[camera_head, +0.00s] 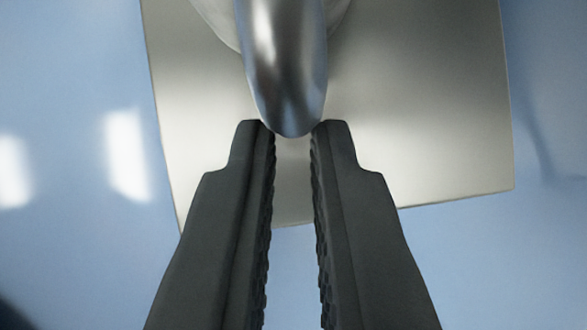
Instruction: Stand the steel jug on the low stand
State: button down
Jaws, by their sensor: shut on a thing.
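The steel jug (287,70) is at the top middle of the view, with its shiny curved handle nearest me and a rounded part of its body behind it. Most of the jug is cut off by the top edge. My gripper (292,130) has its two dark ridged fingers on either side of the handle's near end, shut on it at the tips. The low stand (440,120) is a flat, pale metal square below the jug. I cannot tell whether the jug touches it.
A glossy blue surface (70,250) surrounds the stand and shows white reflections at left. It looks clear on both sides. A dark shape (12,318) shows at the bottom left corner.

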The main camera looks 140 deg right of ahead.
jog(key=shift+f, duration=0.35)
jog(key=c, duration=1.4)
grip_release()
